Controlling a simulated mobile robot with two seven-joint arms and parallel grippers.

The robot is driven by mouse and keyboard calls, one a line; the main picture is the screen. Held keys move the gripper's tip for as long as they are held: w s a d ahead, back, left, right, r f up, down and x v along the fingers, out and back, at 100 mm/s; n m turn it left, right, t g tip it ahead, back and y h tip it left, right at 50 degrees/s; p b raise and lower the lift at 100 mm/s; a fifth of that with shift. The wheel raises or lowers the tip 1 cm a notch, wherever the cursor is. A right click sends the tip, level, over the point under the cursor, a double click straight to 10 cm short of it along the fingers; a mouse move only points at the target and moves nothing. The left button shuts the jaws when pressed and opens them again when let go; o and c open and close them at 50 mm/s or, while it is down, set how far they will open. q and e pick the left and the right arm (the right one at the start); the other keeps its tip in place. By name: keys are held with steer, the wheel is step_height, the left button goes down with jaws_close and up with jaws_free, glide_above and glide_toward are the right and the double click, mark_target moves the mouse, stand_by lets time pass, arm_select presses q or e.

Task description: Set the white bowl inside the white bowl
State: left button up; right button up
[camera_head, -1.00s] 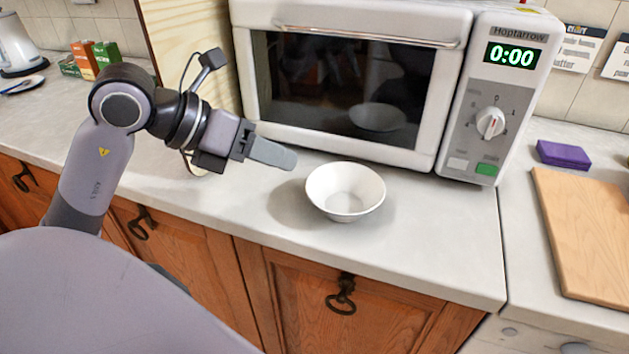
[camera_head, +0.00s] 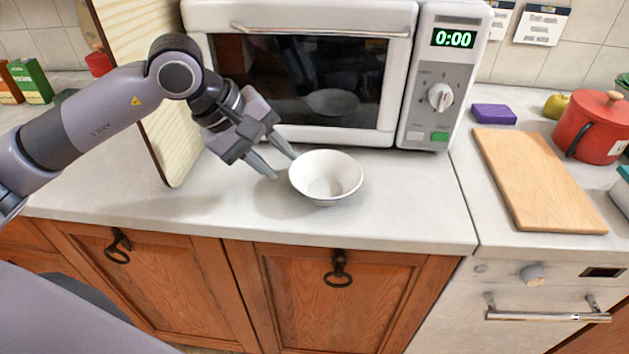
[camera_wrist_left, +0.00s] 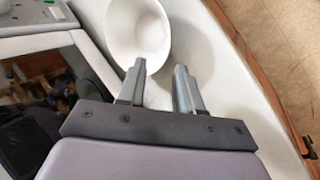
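One white bowl (camera_head: 326,178) stands upright on the counter in front of the microwave; I cannot tell whether a second bowl is nested in it. My left gripper (camera_head: 282,165) is just to the left of the bowl, with its two fingers apart and nothing between them. In the left wrist view the bowl (camera_wrist_left: 137,30) lies just beyond the fingertips of the left gripper (camera_wrist_left: 160,68), close to the left finger; I cannot tell whether they touch. My right gripper is not in view.
A white microwave (camera_head: 300,70) stands right behind the bowl. A wooden panel (camera_head: 150,90) stands upright behind my left arm. A cutting board (camera_head: 535,178), a purple block (camera_head: 494,113) and a red pot (camera_head: 592,127) are on the right. The counter before the bowl is clear.

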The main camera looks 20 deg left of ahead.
mark_target(293, 179)
arm_select(q)
steer(key=shift+m, duration=0.5)
steer(key=p+x, duration=0.2)
steer(key=x, duration=0.4)
steer(key=shift+s+f, duration=0.1)
steer(key=shift+f, duration=0.2)
steer(key=shift+w+d+f, duration=0.1)
steer(key=shift+w+f, duration=0.1)
steer(key=shift+f, duration=0.15)
steer(key=shift+c, duration=0.3)
jaws_close()
